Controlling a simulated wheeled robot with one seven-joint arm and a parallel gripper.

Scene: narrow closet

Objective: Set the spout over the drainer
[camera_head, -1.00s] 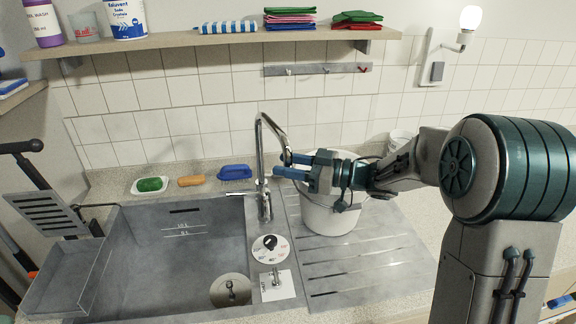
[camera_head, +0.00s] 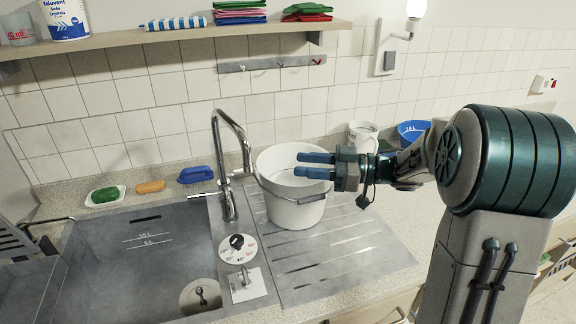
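The chrome spout (camera_head: 231,126) arches up from the tap base (camera_head: 229,205) between the sink and the drainer. The drainer (camera_head: 330,255) is the ribbed metal area right of the sink. A white bucket (camera_head: 293,210) with a wire handle stands upright on the drainer. My gripper (camera_head: 316,166) points left, above the bucket's mouth and right of the spout. Its two blue fingers are apart with nothing visible between them. They do not touch the spout.
The grey sink basin (camera_head: 135,262) is at left. A dial (camera_head: 237,248) sits between basin and drainer. Sponges and a blue brush (camera_head: 195,174) lie behind the basin. A shelf (camera_head: 180,35) runs above.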

